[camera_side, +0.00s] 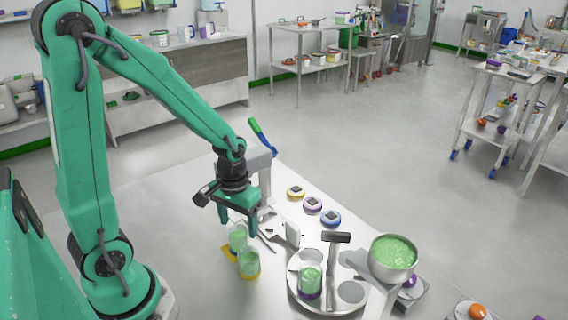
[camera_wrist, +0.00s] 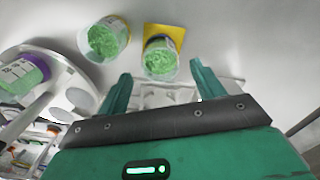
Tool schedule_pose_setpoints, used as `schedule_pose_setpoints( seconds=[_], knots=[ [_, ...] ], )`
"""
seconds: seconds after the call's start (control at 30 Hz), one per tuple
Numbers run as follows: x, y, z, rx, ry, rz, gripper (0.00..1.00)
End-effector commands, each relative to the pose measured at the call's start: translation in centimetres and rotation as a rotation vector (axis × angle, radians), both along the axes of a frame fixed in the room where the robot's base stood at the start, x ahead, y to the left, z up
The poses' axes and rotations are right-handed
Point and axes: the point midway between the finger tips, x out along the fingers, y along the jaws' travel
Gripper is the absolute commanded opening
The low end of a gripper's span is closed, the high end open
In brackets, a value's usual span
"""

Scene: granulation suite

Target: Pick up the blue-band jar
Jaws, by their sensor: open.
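The blue-band jar (camera_side: 238,239) is a clear jar of green granules standing on a yellow pad, just below my gripper (camera_side: 238,227). In the wrist view the blue-band jar (camera_wrist: 160,60) shows between and just beyond the fingertips of my gripper (camera_wrist: 160,72). Its band is mostly hidden. My gripper is open and empty, fingers pointing down. A yellow-band jar (camera_side: 249,265) with green granules stands close beside it, and shows to its left in the wrist view (camera_wrist: 103,40). A purple-band jar (camera_side: 311,282) stands on a round tray.
The round tray (camera_side: 330,303) has empty round places. A steel bowl of green granules (camera_side: 392,254) stands right of it. Yellow (camera_side: 296,191), purple (camera_side: 313,204) and blue (camera_side: 331,218) lids lie in a row behind. A scoop-like white piece (camera_side: 292,234) is near the jars. The table is clear at left.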

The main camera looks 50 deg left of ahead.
Motion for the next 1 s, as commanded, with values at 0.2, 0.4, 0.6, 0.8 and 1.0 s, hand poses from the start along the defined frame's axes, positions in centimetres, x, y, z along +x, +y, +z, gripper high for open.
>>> schedule_pose_setpoints(
  seconds=[0.2,0.4,0.6,0.8,1.0],
  knots=[
    [0.0,0.0,-0.5,0.000,0.000,0.000,0.67],
    [-0.1,0.0,-0.9,0.000,0.001,0.000,0.67],
    [-0.1,0.1,-2.4,-0.001,0.005,0.000,0.67],
    [-0.1,0.1,-4.3,-0.001,0.004,0.000,0.67],
    [-0.1,0.1,-5.5,-0.001,0.002,0.000,0.67]
  ],
)
